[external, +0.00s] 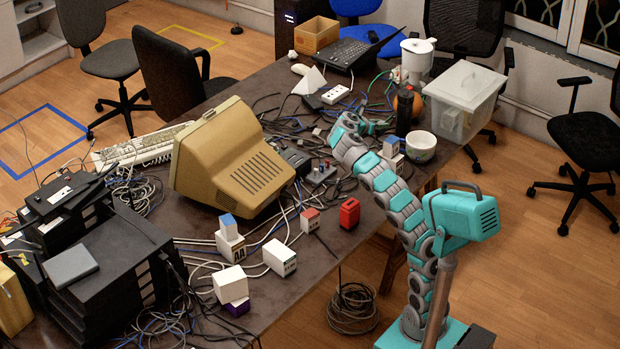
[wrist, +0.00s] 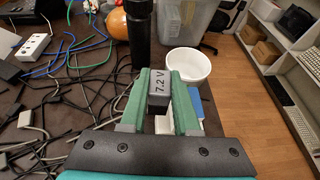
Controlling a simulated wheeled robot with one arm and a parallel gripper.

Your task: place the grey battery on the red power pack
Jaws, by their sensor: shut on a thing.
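The grey battery (wrist: 160,88), marked "7.2 V", is between the two green fingers of my gripper (wrist: 160,92) in the wrist view. The fingers are shut on it. In the external view my gripper (external: 374,126) is at the far right part of the table, and the battery cannot be made out there. A solid red block (external: 349,213) stands near the table's front edge. A small white box with a red top (external: 310,220) stands just left of it. I cannot tell for sure which is the red power pack. Both are well away from my gripper, on the near side.
A white box with a blue top (external: 391,145) is close by my gripper. A black bottle (external: 404,110), a white bowl (external: 420,146) and a clear bin (external: 463,100) stand to its right. Loose cables and a beige monitor (external: 232,160) crowd the table. Several white boxes stand at the front.

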